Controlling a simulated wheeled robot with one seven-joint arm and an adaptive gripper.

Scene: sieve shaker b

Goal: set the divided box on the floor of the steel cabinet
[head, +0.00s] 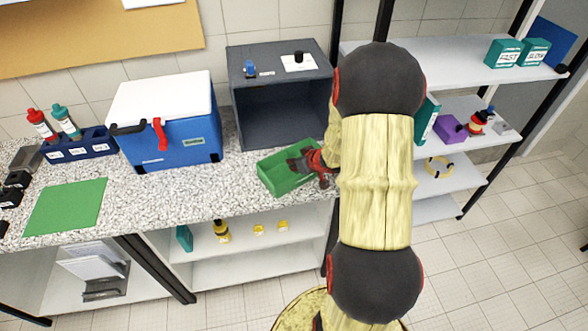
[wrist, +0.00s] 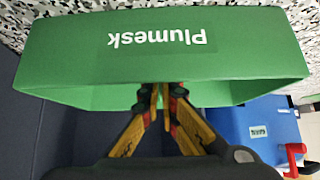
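The divided box (head: 272,182) is green and open-topped, and is at the counter's front edge before the steel cabinet, slightly tilted in the head view. In the wrist view the box (wrist: 80,50) shows a wall lettered "Plumesk", upside down. My gripper (head: 300,163) reaches into the box from the right; in the wrist view its fingertips (wrist: 160,92) are close together on a part of the box. Which part they pinch is hidden. The steel cabinet (head: 240,100) is dark grey, open at the front, and its visible interior is empty. My arm covers its right side.
A blue cooler (head: 190,140) with a white lid and red latch stands left of the cabinet. A small blue item (head: 250,68) and a black knob-like item (head: 298,56) are on the cabinet top. Shelves (head: 460,140) stand at right.

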